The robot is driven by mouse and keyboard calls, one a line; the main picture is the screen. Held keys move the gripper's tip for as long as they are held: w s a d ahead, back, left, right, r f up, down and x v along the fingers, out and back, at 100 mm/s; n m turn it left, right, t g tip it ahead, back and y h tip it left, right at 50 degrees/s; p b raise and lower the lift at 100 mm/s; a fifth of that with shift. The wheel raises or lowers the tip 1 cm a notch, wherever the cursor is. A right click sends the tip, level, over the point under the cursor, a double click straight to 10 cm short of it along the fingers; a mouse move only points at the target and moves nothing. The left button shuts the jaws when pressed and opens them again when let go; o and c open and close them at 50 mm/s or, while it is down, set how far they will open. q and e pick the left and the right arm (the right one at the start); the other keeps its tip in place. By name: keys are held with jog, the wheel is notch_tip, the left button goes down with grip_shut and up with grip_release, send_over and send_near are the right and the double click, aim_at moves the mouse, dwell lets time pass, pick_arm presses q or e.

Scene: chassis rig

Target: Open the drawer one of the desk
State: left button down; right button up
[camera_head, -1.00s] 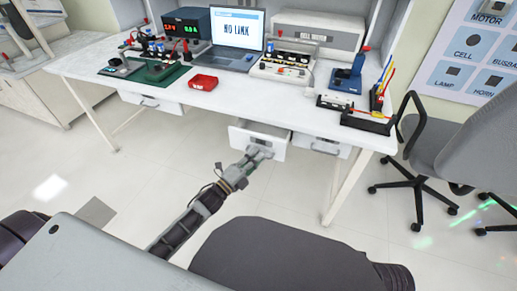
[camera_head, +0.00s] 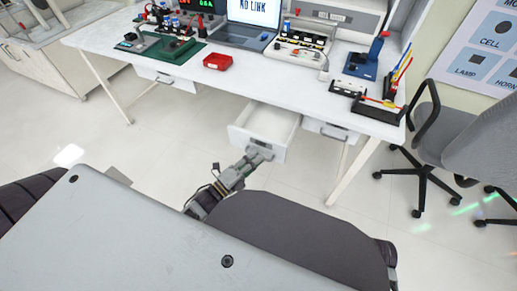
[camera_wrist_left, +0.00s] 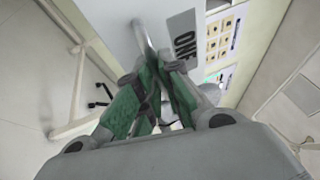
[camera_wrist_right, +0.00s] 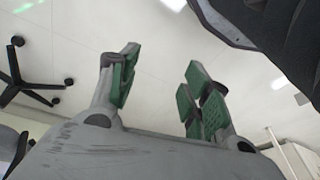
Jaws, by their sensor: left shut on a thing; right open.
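Drawer one (camera_head: 268,125) is the middle drawer under the white desk (camera_head: 300,85). It is pulled out and its empty inside shows from above. My left gripper (camera_head: 258,153) is at the drawer's front, shut on its handle. In the left wrist view the green-padded fingers (camera_wrist_left: 155,95) close around the metal handle bar (camera_wrist_left: 143,38), beside a label (camera_wrist_left: 185,38) reading "ONE". My right gripper (camera_wrist_right: 160,85) is open and empty in the right wrist view, over bare floor. It does not show in the head view.
Another drawer (camera_head: 330,130) to the right and one to the left (camera_head: 165,78) are shut. A red tray (camera_head: 217,62), a laptop (camera_head: 250,25) and electronics stand on the desk. An office chair (camera_head: 450,140) is at the right. The floor in front is clear.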

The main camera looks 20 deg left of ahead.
pick_arm(q)
jog(key=shift+s+a, duration=0.1)
jog(key=shift+s, duration=0.7)
pick_arm(e)
jog(key=shift+s+d+f, duration=0.1)
jog(key=shift+f, duration=0.45)
pick_arm(q)
jog(key=c, duration=1.8)
grip_release()
jog(key=shift+c, duration=0.2)
jog(key=shift+s, duration=0.1)
jog(key=v, duration=1.2)
jog(key=shift+w+f, duration=0.1)
jog(key=shift+w, duration=0.1)
pick_arm(e)
jog(key=shift+r, duration=0.1)
